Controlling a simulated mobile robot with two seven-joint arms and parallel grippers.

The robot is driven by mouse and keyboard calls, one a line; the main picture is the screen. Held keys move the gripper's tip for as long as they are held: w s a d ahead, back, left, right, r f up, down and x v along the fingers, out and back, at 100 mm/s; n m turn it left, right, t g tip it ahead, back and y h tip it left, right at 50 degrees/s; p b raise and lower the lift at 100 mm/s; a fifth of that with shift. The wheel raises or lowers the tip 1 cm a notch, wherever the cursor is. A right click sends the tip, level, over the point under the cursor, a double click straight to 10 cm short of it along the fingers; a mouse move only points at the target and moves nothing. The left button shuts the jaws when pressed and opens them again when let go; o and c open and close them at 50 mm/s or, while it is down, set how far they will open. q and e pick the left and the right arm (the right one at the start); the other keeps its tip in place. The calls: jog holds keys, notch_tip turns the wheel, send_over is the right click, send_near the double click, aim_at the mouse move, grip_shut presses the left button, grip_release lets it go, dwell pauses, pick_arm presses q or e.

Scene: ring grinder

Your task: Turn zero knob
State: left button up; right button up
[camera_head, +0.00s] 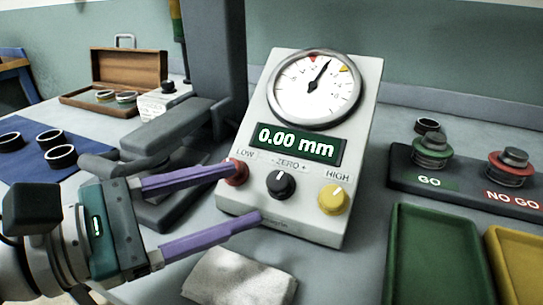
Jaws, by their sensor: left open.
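The black zero knob (281,184) sits at the lower middle of the light grey gauge box (364,150), under the "ZERO" label. Its white mark points up. The display (297,143) reads 0.00 mm, and the dial needle (321,77) points up and slightly right. My left gripper (247,192) comes in from the left with two purple fingers, open and with nothing seen between them. Its fingertips are left of the zero knob. The upper fingertip is close to the red LOW knob (237,171); I cannot tell if they touch. My right gripper is not in view.
A yellow HIGH knob (333,199) is right of the zero knob. A white cloth (239,278) lies in front. Green (437,262) and yellow (513,262) trays and the GO/NO GO block (464,190) stand right. A dark stand (213,50), rings on a blue mat (33,167) and a wooden case (130,70) are left.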

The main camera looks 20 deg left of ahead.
pick_arm(q)
jog(key=v, duration=0.4)
jog(key=shift+s+a, duration=0.2)
